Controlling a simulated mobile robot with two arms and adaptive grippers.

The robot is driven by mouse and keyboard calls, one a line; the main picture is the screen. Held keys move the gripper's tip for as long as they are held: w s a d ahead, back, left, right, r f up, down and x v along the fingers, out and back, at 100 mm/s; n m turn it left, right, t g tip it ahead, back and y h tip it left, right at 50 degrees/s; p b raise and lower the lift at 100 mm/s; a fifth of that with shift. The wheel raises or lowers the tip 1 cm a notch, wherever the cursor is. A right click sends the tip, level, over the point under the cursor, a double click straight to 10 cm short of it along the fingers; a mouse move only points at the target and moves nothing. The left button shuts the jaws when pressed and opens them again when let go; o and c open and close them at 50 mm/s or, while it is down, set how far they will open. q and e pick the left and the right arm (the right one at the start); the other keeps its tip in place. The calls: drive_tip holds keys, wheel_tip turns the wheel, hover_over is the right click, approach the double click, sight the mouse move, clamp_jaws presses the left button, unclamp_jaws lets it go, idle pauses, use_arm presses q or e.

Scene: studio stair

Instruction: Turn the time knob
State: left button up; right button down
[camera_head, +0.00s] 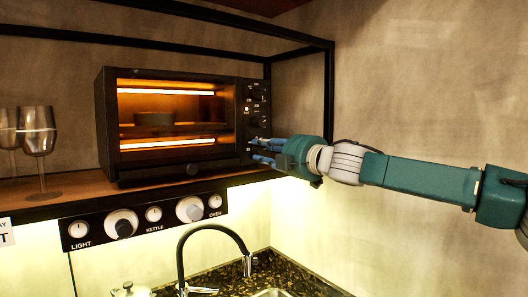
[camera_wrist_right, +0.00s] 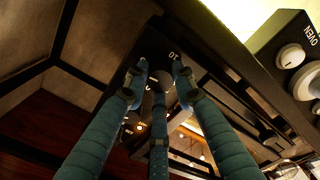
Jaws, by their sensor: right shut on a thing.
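A black toaster oven (camera_head: 168,171) stands on the wooden shelf, glowing orange inside behind its glass door. Its control panel (camera_head: 257,84) runs down the right side, with dark knobs one above another. My right gripper (camera_head: 258,151) reaches in from the right at the bottom of this panel. Its blue fingers are shut around the lowest knob, taken as the time knob, which they hide in the head view. In the right wrist view, the fingers of my right gripper (camera_wrist_right: 159,84) close about the dark time knob (camera_wrist_right: 160,75); its setting is unreadable. My left gripper is out of view.
A black frame (camera_head: 330,100) encloses the shelf (camera_head: 75,188) around the oven. Glasses (camera_head: 38,130) stand at the left. Below are a knob strip (camera_head: 145,216), a black tap (camera_head: 182,255) and a dark counter. The wall at right is clear.

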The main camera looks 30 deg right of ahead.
drive_tip(key=shift+m, duration=0.9)
drive_tip(key=shift+f, duration=0.1)
drive_tip(key=c, duration=1.4)
unclamp_jaws()
drive_tip(key=shift+d, duration=0.1)
drive_tip(key=shift+s, duration=0.1)
drive_tip(key=shift+s, duration=0.2)
drive_tip(key=s, duration=1.1)
drive_tip(key=shift+s+d, duration=0.2)
drive_tip(key=shift+d, duration=0.25)
drive_tip(key=shift+f, duration=0.1)
